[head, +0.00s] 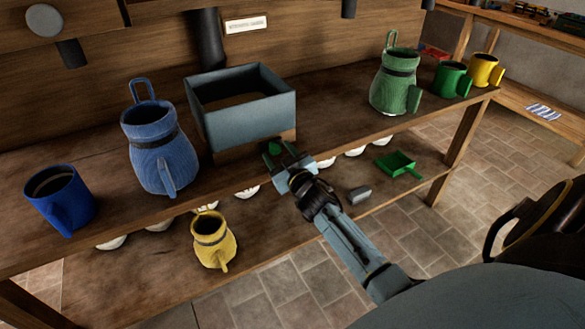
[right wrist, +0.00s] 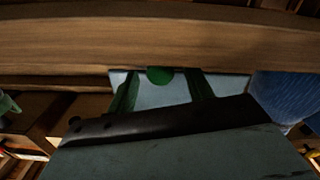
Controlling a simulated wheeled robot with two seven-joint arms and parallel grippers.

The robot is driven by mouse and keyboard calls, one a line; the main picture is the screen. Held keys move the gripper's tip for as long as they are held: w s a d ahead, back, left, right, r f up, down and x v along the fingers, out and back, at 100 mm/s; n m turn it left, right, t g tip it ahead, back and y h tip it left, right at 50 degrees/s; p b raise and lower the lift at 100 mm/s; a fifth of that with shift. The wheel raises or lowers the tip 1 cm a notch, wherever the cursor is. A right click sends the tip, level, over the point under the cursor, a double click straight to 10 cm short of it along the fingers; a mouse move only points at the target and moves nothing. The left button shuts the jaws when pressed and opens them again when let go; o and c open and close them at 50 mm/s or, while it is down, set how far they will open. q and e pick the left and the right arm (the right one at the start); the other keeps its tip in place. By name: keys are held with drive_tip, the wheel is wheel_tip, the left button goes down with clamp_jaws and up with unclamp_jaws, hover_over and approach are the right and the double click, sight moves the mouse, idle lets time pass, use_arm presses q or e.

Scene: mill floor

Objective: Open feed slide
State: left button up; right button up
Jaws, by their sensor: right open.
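In the right wrist view a round green knob (right wrist: 159,75) sits in front of a pale grey plate, under a wooden edge; this looks like the feed slide's handle. My right gripper (head: 281,150) is at the bench's front edge, just below the box. In the right wrist view its open green fingers (right wrist: 164,90) stand on both sides of the knob, with gaps visible. The head view shows the knob unclearly. My left gripper is not in view.
A blue jug (head: 158,150) and blue mug (head: 60,200) stand left of the box. A green jug (head: 396,85), green mug (head: 451,79) and yellow mug (head: 486,71) stand right. The lower shelf holds a yellow jug (head: 212,240) and green scoop (head: 396,163).

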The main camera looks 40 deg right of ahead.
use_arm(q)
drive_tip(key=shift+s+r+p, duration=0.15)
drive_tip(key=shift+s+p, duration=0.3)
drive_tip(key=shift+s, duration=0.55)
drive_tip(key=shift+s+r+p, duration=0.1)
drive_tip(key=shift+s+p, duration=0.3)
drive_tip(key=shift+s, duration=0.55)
use_arm(e)
drive_tip(key=s+a, duration=0.1)
drive_tip(key=s, duration=1)
drive_tip(key=shift+s+a, duration=0.25)
drive_tip(key=shift+a, duration=0.15)
